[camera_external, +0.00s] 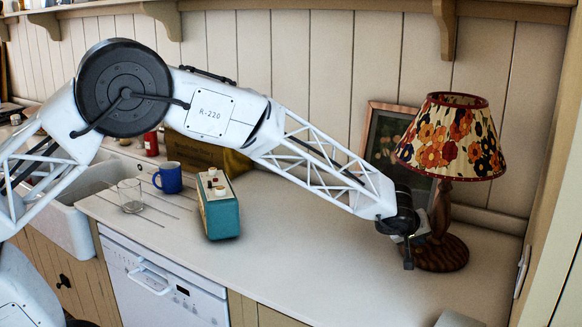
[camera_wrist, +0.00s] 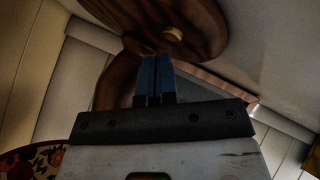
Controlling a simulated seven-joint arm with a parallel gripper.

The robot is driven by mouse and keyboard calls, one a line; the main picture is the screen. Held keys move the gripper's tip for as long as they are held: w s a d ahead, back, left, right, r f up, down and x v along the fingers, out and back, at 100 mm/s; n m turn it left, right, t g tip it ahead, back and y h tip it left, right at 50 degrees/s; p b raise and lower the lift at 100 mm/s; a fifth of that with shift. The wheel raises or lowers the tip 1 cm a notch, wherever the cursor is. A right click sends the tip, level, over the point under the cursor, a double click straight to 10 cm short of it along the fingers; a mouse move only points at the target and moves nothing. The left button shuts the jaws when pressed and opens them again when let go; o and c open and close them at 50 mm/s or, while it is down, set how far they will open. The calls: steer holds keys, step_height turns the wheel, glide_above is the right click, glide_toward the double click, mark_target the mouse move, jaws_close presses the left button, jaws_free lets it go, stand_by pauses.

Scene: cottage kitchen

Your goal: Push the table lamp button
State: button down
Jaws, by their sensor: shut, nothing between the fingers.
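The table lamp (camera_external: 448,142) stands at the right end of the counter, with a floral shade and a dark wooden base (camera_external: 452,254). In the wrist view the round wooden base (camera_wrist: 205,22) fills the top, and a small pale button (camera_wrist: 173,34) sits on it. My gripper (camera_external: 408,262) is shut and empty, low beside the left side of the lamp base. Its blue fingertips (camera_wrist: 155,62) point toward the base, just below and left of the button in the wrist view. I cannot tell whether they touch the base.
A framed picture (camera_external: 385,135) leans on the wall behind the lamp. A teal radio (camera_external: 222,215), a blue mug (camera_external: 170,178) and a glass (camera_external: 130,195) stand farther left, near the sink (camera_external: 70,215). The counter (camera_external: 310,250) in front of my arm is clear.

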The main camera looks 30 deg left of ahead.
mark_target(417, 249)
steer(key=shift+f, duration=0.2)
steer(key=shift+f, duration=0.3)
stand_by(0.7)
steer(key=shift+r, duration=0.55)
stand_by(0.3)
steer(key=shift+r, duration=2.95)
